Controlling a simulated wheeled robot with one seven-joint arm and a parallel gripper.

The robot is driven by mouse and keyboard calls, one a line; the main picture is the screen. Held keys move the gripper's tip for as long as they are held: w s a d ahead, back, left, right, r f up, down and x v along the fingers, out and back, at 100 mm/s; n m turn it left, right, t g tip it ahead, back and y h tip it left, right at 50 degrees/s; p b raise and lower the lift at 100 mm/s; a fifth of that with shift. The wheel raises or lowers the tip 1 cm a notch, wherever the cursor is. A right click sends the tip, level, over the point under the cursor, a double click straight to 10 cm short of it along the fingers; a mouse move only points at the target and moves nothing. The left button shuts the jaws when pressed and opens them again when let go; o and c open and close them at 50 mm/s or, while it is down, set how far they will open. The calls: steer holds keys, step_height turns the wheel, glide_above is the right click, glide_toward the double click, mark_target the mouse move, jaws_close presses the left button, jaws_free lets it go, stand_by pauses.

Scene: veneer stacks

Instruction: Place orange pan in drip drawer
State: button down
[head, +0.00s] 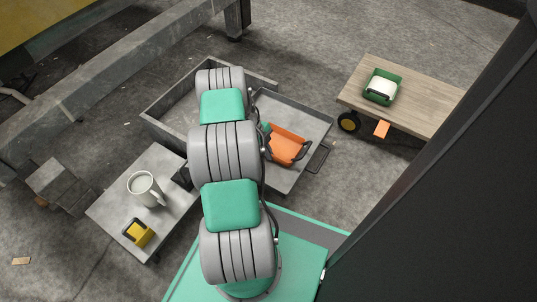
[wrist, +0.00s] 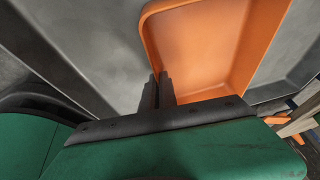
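The orange pan (head: 284,147) is at the grey drip drawer (head: 310,122), over its floor, in the head view. I cannot tell whether it rests on the floor or hangs just above it. In the wrist view the pan (wrist: 205,45) fills the upper middle, with the drawer's grey metal (wrist: 90,40) beside it. My gripper (wrist: 160,88) has its two dark fingers close together, with the pan's near wall between them. In the head view my arm hides the gripper and the drawer's left part.
A wooden cart (head: 415,108) at right carries a green holder with a white block (head: 382,87); an orange tag (head: 381,129) hangs below. A low grey table (head: 118,212) at left holds a white mug (head: 143,187) and a yellow item (head: 138,233). The drawer's handle (head: 321,158) sticks out.

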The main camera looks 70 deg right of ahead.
steer(key=shift+f, duration=0.1)
steer(key=c, duration=2.1)
jaws_free()
steer(key=o, duration=0.4)
steer(key=p+v, duration=0.4)
steer(key=v, duration=0.8)
